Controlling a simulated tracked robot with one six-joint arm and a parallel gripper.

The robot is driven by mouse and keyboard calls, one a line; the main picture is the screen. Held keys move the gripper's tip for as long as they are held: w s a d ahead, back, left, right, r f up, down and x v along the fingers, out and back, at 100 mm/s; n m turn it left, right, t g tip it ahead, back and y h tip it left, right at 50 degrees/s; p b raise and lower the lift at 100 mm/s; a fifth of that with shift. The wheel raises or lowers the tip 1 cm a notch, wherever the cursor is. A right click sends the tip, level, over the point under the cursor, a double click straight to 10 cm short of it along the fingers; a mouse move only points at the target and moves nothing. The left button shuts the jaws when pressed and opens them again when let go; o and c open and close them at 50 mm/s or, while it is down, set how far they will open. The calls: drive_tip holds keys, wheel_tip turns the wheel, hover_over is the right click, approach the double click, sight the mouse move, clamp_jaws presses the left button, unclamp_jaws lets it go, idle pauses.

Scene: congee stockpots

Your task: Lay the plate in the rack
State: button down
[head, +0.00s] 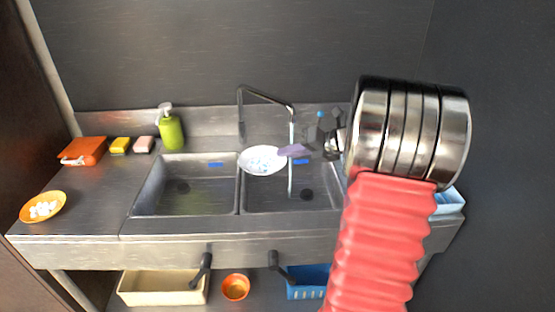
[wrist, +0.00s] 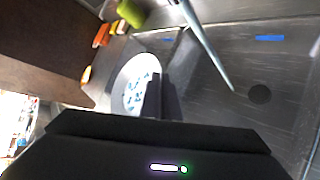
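The plate (head: 261,161) is white with blue marks and hangs tilted over the divider between the two sink basins. It also shows in the wrist view (wrist: 129,88), partly covered by a dark finger. My gripper (head: 284,152) is at the plate's right rim and appears shut on it. In the wrist view my gripper (wrist: 153,92) overlaps the plate's near edge. A pale blue rack-like thing (head: 449,201) stands at the counter's right end, mostly hidden behind my arm; I cannot tell its slots.
Water runs from the tap (head: 268,94) into the right basin (head: 270,198), beside the plate. The left basin (head: 190,185) is empty. An orange dish (head: 59,199) with white pieces, an orange box (head: 83,150), sponges (head: 120,145) and a green soap bottle (head: 171,133) stand left and behind.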

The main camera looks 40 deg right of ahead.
drive_tip(key=w+a+r, duration=0.1)
drive_tip(key=w+a, duration=0.4)
drive_tip(key=a, duration=0.3)
drive_tip(key=w+a+r, duration=0.1)
drive_tip(key=w+a, duration=0.4)
drive_tip(key=a, duration=0.3)
drive_tip(key=w+a+m, duration=0.1)
drive_tip(key=w+a, duration=0.1)
drive_tip(key=a, duration=1.5)
drive_tip(key=shift+a+r+h, duration=0.15)
drive_tip(key=shift+r+h, duration=0.2)
drive_tip(key=shift+h, duration=0.05)
